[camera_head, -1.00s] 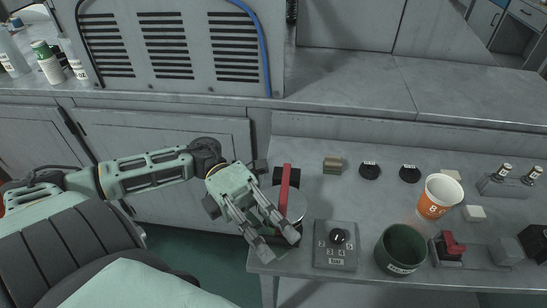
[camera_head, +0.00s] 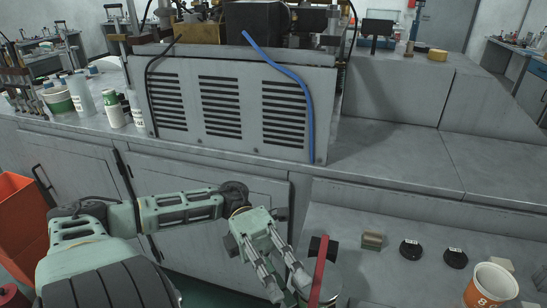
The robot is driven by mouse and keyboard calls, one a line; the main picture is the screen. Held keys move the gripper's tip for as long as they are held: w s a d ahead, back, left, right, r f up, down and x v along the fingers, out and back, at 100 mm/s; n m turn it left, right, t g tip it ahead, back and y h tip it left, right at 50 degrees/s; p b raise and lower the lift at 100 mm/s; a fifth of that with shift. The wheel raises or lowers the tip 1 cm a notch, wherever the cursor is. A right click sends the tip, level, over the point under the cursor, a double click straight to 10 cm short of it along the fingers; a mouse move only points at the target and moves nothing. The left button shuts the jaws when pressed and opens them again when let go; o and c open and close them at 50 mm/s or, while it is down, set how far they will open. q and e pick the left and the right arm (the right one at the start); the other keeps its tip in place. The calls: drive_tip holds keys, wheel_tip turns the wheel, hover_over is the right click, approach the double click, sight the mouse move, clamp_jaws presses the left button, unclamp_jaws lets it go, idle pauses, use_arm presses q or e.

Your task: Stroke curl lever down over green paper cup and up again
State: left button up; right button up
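A red lever (camera_head: 319,268) with a black block at its top stands at the bottom centre, in front of a grey metal cylinder (camera_head: 331,283). My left gripper (camera_head: 286,284) is just left of the lever, with its two fingers apart and nothing seen between them. I cannot tell whether a finger touches the lever. No green paper cup shows clearly at the lever; the lower part of this station is cut off by the picture's bottom edge. My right gripper is not in view.
An orange and white cup (camera_head: 490,287) stands at the lower right. Two black round pieces (camera_head: 410,250) and a small brown block (camera_head: 372,240) lie behind on the bench. A vented grey housing (camera_head: 232,105) with a blue cable (camera_head: 309,105) stands behind. Bottles (camera_head: 113,108) stand at left.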

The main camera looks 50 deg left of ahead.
use_arm(q)
drive_tip(key=v, duration=0.5)
drive_tip(key=shift+w+a, duration=0.1)
drive_tip(key=shift+a, duration=0.2)
